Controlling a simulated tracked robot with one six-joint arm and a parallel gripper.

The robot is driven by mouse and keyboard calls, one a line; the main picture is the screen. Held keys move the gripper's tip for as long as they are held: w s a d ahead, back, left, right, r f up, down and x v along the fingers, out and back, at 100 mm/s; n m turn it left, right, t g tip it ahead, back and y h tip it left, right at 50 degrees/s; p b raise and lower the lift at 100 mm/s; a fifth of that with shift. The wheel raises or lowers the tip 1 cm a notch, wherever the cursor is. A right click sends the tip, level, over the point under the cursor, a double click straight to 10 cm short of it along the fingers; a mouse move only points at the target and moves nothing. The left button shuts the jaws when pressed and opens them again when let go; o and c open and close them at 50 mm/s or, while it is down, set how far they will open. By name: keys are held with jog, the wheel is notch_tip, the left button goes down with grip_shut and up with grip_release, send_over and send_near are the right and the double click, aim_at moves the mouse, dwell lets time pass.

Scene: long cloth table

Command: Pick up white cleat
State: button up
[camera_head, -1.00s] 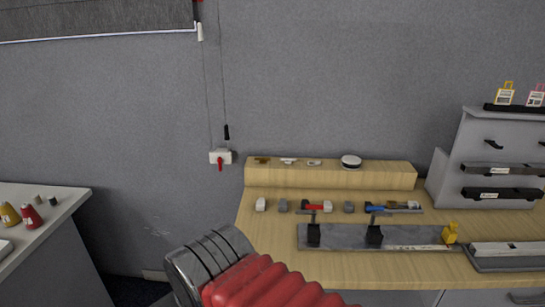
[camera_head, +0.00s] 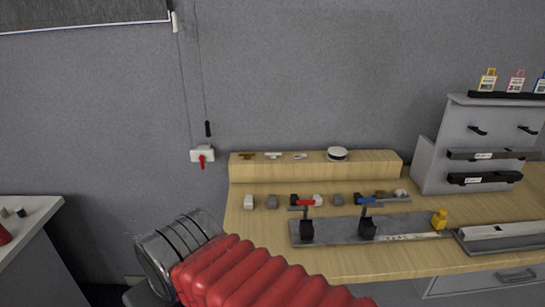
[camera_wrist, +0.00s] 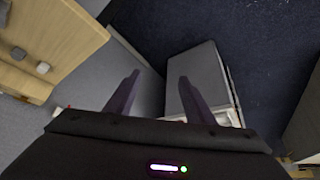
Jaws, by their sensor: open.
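A small white T-shaped piece, seemingly the white cleat (camera_head: 273,155), lies on top of the raised wooden ledge (camera_head: 310,171) at the back of the table. A brown piece of similar shape (camera_head: 247,155) lies to its left, and a small pale piece (camera_head: 300,156) to its right. My gripper (camera_wrist: 158,88) shows only in the wrist view; its two dark fingers are apart with nothing held between them. It is away from the ledge, over the floor and a grey cabinet. I cannot make out the cleat in the wrist view.
A round white-and-black disc (camera_head: 337,154) sits further right on the ledge. Several small blocks and tools line the table below it, behind a grey fixture plate (camera_head: 335,231). A grey rack (camera_head: 478,145) stands at right. A grey cabinet (camera_wrist: 203,85) is close to my fingers.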

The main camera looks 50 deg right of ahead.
jog(key=o, duration=0.7)
jog(key=w+d, duration=0.3)
jog(key=w+d+r+m+t+h, duration=0.1)
jog(key=w+d, duration=0.2)
jog(key=w, duration=0.1)
jog(key=w+d+r+m, duration=0.1)
jog(key=w+d, duration=0.2)
jog(key=w, duration=0.1)
jog(key=shift+r+t+h, duration=0.1)
jog(key=shift+t+h, duration=0.2)
jog(key=w+d+m+t+h, duration=0.1)
jog(key=w+d+m, duration=0.1)
jog(key=w+d, duration=0.35)
jog(key=w+d+m+h, duration=0.1)
jog(key=w+d+h, duration=0.15)
jog(key=d, duration=0.65)
jog(key=m+h, duration=0.5)
send_near(273, 155)
jog(key=shift+t, duration=0.3)
jog(key=v, duration=0.5)
jog(key=shift+s+d+r, duration=0.1)
jog(key=shift+d+r, duration=0.2)
jog(key=shift+d, duration=0.05)
jog(key=shift+x, duration=4.25)
jog(key=shift+f, duration=0.15)
